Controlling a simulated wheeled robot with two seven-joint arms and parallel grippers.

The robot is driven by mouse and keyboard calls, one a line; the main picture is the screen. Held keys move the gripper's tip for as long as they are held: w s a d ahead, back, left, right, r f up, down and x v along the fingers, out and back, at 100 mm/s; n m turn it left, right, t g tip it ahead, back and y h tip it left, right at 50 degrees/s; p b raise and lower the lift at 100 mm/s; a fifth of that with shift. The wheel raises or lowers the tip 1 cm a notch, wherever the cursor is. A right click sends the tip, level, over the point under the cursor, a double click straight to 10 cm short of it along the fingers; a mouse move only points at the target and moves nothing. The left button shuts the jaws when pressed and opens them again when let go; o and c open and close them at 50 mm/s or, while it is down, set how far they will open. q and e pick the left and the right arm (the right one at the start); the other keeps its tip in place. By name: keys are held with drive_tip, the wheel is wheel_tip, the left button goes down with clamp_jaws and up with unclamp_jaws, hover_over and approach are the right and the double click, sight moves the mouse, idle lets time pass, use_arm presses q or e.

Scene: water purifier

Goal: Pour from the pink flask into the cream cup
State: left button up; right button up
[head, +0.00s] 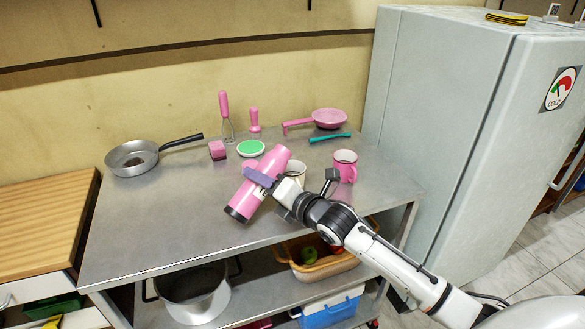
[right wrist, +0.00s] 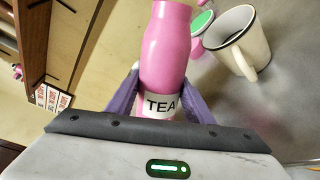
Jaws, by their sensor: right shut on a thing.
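The pink flask (head: 264,172) with a dark base is held in the air over the metal table, tilted with its top up and to the right. My right gripper (head: 262,180) is shut around its body. In the right wrist view the flask (right wrist: 166,45) shows a white TEA label between the purple fingers (right wrist: 165,92). The cream cup (head: 298,169) stands upright on the table just right of the flask, partly hidden by my gripper. In the right wrist view the cup (right wrist: 247,47) has a dark rim and is apart from the flask. My left gripper is out of view.
A pink mug (head: 345,166) stands right of the cream cup. A steel pan (head: 133,158) is at left. The table's front left (head: 160,230) is clear.

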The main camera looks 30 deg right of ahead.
drive_tip(key=shift+a+f+m, duration=0.1)
drive_tip(key=shift+f+m, duration=0.05)
drive_tip(key=shift+m, duration=0.15)
idle(0.4)
drive_tip(key=shift+a+r+m+y, duration=0.15)
drive_tip(key=shift+r+m+y, duration=0.15)
drive_tip(key=shift+r+m, duration=0.4)
idle(1.2)
drive_tip(key=shift+w+d+r+m+p, duration=0.1)
drive_tip(key=shift+d+r+m+p, duration=0.4)
drive_tip(key=shift+r+m+p, duration=0.35)
idle(1.0)
drive_tip(key=shift+f+m+y, duration=0.15)
drive_tip(key=shift+m+y, duration=0.1)
drive_tip(key=shift+y, duration=0.15)
idle(2.1)
